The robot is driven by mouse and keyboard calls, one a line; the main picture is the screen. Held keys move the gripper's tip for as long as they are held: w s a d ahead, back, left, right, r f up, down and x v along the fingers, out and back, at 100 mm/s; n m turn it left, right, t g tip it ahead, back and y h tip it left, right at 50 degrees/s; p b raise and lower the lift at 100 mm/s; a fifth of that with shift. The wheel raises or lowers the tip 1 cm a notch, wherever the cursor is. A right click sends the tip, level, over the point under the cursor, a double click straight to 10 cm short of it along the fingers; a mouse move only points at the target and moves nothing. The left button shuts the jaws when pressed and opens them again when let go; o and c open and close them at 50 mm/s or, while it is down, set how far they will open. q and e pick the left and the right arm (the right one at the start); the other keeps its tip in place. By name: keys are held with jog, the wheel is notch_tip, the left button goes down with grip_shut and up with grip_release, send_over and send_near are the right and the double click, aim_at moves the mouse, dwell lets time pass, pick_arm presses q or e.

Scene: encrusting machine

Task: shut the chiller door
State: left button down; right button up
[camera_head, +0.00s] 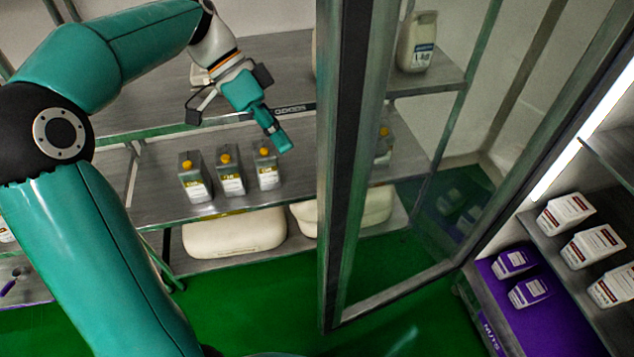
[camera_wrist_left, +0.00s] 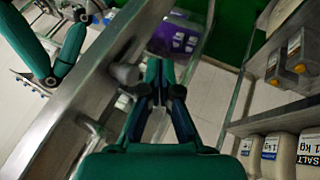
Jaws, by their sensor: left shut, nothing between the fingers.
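The chiller door (camera_head: 343,200) is a glass door in a metal frame and stands swung open in the middle of the head view. Its metal frame (camera_wrist_left: 75,110) also runs diagonally along the left of the left wrist view. The chiller (camera_head: 590,290) is open at the right, with a lit strip and stocked shelves. My left gripper (camera_head: 281,142) is shut and empty, to the left of the door's upright edge in the head view. In the left wrist view its fingers (camera_wrist_left: 163,82) appear beside the frame; I cannot tell whether they touch it. My right gripper is not visible.
Behind the gripper stands a rack with cartons with yellow caps (camera_head: 229,172) and cream tubs (camera_head: 233,233). White cartons (camera_head: 568,213) stand on a chiller shelf, above a purple tray (camera_head: 551,325). The green floor (camera_head: 270,310) is clear.

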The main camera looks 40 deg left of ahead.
pick_arm(q)
jog(key=s+d+f+p, duration=0.1)
jog(key=s+d+f, duration=0.1)
jog(key=d+f, duration=0.5)
jog(key=shift+s+d, duration=0.15)
jog(key=shift+d, duration=0.35)
jog(key=shift+s+d, duration=0.1)
jog(key=shift+d, duration=0.05)
